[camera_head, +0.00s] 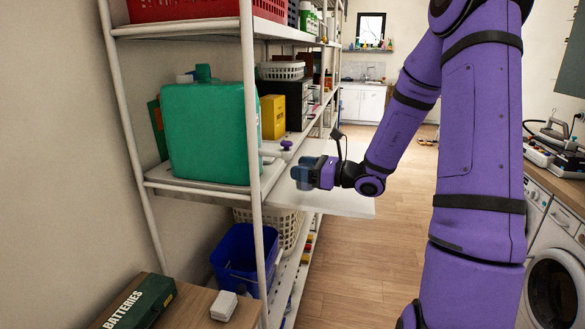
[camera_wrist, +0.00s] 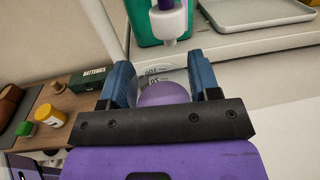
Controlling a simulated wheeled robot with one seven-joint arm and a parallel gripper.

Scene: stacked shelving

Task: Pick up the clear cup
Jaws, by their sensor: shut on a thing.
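My gripper (camera_wrist: 163,75) has its two blue fingers on either side of the clear cup (camera_wrist: 160,72), shut on it. The cup is see-through with dark printed marks, and a pale purple rounded shape shows at its near side. In the head view my gripper (camera_head: 304,173) is in front of the shelf at the height of the middle board, and the cup is too small and covered to make out there. I cannot tell whether the cup touches the board below it.
A green jug (camera_head: 210,132) and a yellow box (camera_head: 272,117) share that shelf (camera_head: 345,203). A batteries box (camera_head: 138,303) lies on a wooden top at lower left.

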